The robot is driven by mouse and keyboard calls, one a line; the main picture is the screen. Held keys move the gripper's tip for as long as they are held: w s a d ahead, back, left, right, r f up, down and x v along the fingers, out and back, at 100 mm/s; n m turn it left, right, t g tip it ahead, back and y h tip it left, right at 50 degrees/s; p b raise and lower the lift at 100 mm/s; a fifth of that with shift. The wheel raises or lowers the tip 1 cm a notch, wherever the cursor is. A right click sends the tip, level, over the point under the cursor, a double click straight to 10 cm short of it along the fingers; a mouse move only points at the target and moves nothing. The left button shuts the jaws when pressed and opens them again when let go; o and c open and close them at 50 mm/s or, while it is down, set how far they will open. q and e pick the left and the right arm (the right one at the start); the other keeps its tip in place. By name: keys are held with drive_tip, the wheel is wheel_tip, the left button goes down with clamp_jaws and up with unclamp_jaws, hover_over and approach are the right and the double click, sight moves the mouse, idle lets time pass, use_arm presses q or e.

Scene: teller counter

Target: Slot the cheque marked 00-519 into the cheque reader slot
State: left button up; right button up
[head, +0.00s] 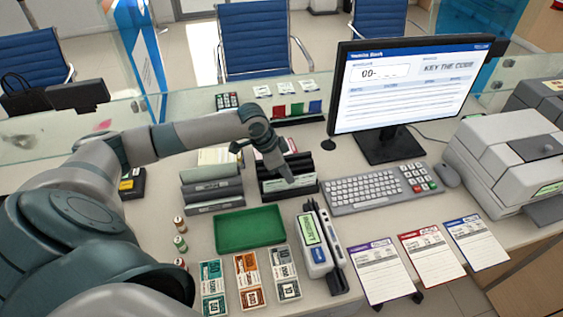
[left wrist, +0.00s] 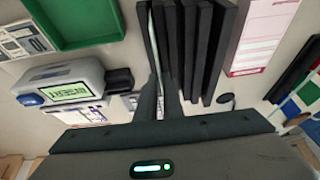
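My left gripper (head: 273,158) points down at a black upright rack (head: 288,187) behind the green tray. In the left wrist view its fingers (left wrist: 160,88) straddle the thin pale edge of an upright sheet (left wrist: 153,40) beside the rack's black dividers. The gap is narrow, and I cannot tell whether they press on the sheet. The marking 00-519 is not readable on any paper. The cheque reader (head: 313,244), white with a green display, stands right of the tray with a dark slot along its right side. It also shows in the left wrist view (left wrist: 60,82). My right gripper is not in view.
The green tray (head: 249,248) is empty, with banknote stacks (head: 249,280) in front. A keyboard (head: 375,189) and monitor (head: 403,90) stand to the right. Several slips (head: 431,252) lie at the front right. Grey binders (head: 212,188) stand left of the rack. A glass screen runs behind.

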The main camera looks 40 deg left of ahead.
use_arm(q)
drive_tip(key=shift+x, duration=1.35)
clamp_jaws()
drive_tip(key=shift+r+p, duration=0.1)
drive_tip(key=shift+p, duration=0.2)
